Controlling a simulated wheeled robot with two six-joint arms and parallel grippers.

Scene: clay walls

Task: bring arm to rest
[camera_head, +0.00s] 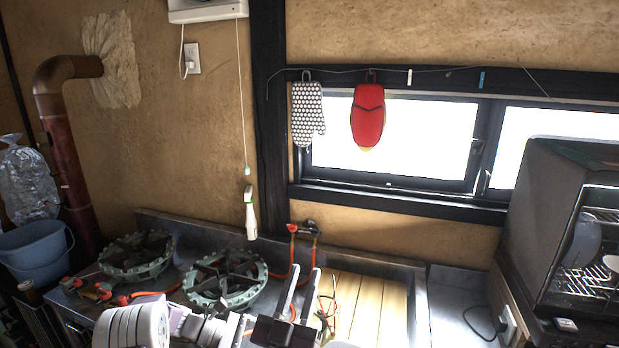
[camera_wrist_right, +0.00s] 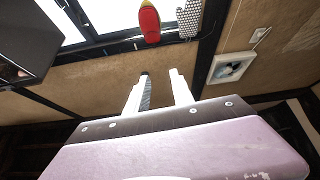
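Two stove burners (camera_head: 225,279) stand on the counter behind my arm, with orange hoses nearby. Wooden boards (camera_head: 368,309) lie to the right. A dark dish cabinet (camera_head: 544,215) stands at the right edge. A blue bucket (camera_head: 35,253) is at the left.

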